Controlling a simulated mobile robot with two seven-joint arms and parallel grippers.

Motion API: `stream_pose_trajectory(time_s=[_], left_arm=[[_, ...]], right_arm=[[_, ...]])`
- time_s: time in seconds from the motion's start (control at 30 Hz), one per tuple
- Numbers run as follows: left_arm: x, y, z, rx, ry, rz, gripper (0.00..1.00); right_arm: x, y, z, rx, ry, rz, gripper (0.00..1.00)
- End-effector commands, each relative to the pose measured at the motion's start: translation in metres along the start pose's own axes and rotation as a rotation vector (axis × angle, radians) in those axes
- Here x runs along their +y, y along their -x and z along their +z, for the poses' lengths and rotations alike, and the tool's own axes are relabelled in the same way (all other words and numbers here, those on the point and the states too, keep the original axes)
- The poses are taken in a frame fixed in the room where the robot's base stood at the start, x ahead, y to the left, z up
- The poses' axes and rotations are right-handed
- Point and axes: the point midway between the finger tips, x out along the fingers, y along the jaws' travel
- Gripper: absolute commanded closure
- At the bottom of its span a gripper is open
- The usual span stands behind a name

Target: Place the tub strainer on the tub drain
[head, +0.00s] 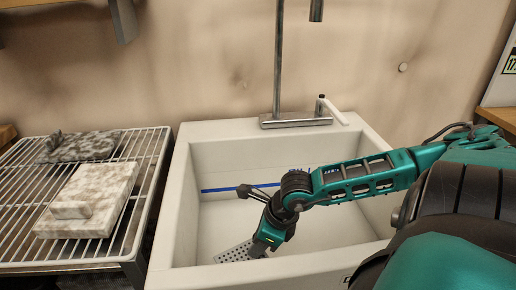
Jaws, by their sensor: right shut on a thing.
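My right arm comes in from the right and reaches down into the white tub (188,215). My right gripper (257,250) is low inside the tub and shut on the tub strainer (234,254). The strainer is a flat grey plate with many small holes, and it shows to the left of the fingers. Its near edge is close to the tub's front wall, and I cannot tell whether it touches the tub floor. The tub drain cannot be seen. My left gripper is not in view.
A tall metal faucet (279,75) stands at the tub's back edge, with a white-handled lever (333,111) beside it. A wire rack (150,160) on the left holds two speckled stone-like pieces (90,200) (80,147). The tub's rim and walls surround my gripper.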

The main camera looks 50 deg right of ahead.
Motion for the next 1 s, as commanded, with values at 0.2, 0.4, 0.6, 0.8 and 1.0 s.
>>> stream_pose_trajectory(time_s=[0.2, 0.4, 0.6, 0.8, 1.0], left_arm=[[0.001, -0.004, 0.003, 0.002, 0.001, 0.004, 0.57], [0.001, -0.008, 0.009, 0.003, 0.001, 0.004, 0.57], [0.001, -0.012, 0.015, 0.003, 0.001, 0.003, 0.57], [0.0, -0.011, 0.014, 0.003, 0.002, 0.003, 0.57], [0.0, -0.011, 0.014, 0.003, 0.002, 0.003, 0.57]], right_arm=[[-0.001, -0.024, -0.009, -0.003, 0.001, -0.001, 1.0], [0.0, -0.043, -0.017, -0.002, -0.001, 0.001, 1.0], [0.0, -0.065, -0.026, -0.003, 0.0, 0.0, 1.0], [0.0, -0.064, -0.026, -0.001, 0.002, -0.001, 1.0], [0.0, -0.065, -0.027, 0.0, 0.001, 0.0, 0.54]])
